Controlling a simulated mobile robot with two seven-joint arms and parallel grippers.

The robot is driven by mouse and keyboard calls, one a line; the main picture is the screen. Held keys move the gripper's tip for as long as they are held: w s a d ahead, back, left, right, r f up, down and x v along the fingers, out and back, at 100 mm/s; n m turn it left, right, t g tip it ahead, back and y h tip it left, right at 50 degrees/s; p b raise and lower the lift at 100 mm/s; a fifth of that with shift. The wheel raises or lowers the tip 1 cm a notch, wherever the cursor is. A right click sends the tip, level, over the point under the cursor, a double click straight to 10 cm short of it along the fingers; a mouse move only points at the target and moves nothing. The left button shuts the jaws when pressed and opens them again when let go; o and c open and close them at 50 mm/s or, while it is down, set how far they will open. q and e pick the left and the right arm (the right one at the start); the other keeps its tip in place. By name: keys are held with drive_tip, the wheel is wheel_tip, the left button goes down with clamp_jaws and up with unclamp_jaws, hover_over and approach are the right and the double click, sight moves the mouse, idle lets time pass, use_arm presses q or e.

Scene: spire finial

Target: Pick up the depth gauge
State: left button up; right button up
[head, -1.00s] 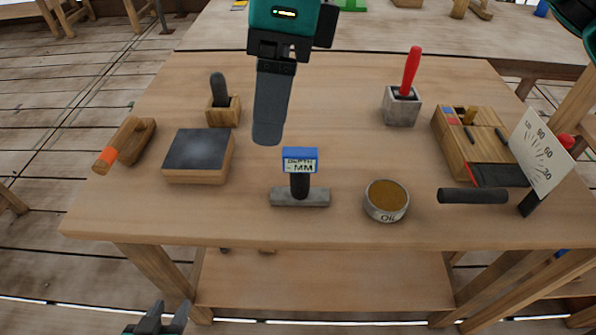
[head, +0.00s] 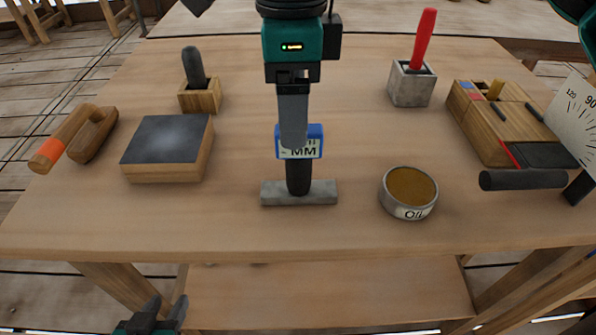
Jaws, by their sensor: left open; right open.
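The depth gauge (head: 298,180) stands upright near the front middle of the workbench. It has a blue head with a white label reading "MM", a black stem and a flat grey base. My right gripper (head: 293,140) points down at the gauge's head, and its grey finger covers part of the label. The jaws are open, seen edge-on, so one finger hides the other; I cannot tell whether they touch the head. My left gripper (head: 153,308) is open and empty at the bottom left, below the bench's front edge.
An oil tin (head: 409,192) stands right of the gauge. A dark-topped block (head: 166,147) and an orange-banded wooden tool (head: 75,136) lie left. Behind are a wooden holder (head: 200,96) and a stone holder with a red handle (head: 412,84). A wooden box (head: 500,125) stands right.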

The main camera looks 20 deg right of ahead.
sight(299, 157)
wheel_tip(299, 157, down, 3)
drive_tip(key=shift+r, duration=0.1)
drive_tip(key=f, duration=0.2)
drive_tip(key=s+f+b, duration=0.1)
drive_tip(key=f, duration=0.1)
drive_tip(key=shift+d+f, duration=0.2)
drive_tip(key=shift+f, duration=0.35)
use_arm(q)
wheel_tip(299, 157, down, 2)
drive_tip(key=shift+s+f, duration=0.1)
drive_tip(key=shift+s, duration=0.05)
drive_tip(key=shift+a, duration=0.1)
use_arm(e)
drive_tip(key=c, duration=1.3)
drive_tip(key=shift+o, duration=0.2)
drive_tip(key=shift+r, duration=0.2)
